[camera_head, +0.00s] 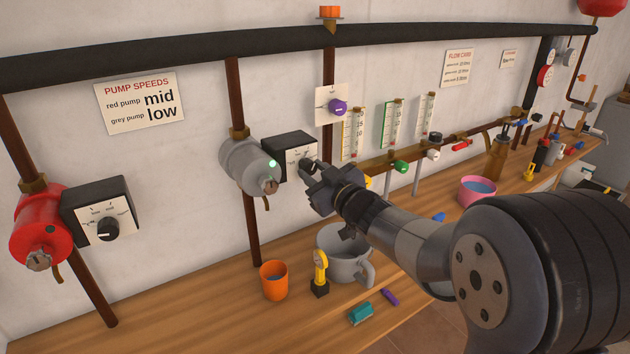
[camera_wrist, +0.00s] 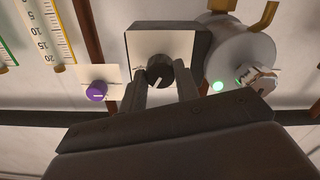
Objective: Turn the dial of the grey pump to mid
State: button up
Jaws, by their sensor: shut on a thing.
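The grey pump (camera_head: 243,160) sits on a vertical pipe, with a small green light lit on it. Its black control box (camera_head: 281,143) has a white face and stands to its right. A pale pointer mark shows on the dial's edge. The grey pump (camera_wrist: 240,58) is also there. The scale labels are too small to read.
A red pump (camera_head: 42,228) with its own dial (camera_head: 108,229) is at left. A purple knob (camera_head: 338,107) is right of the box. A sign (camera_head: 140,103) reads red pump mid, grey pump low. A grey mug (camera_head: 338,255) and orange cup (camera_head: 273,281) stand on the bench below.

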jog(key=shift+n, duration=0.3)
jog(key=o, duration=1)
jog(key=v, duration=1)
jog(key=shift+s+d+b, duration=0.25)
jog(key=shift+s+b, duration=0.1)
jog(key=shift+b, duration=0.05)
jog(key=shift+w, duration=0.15)
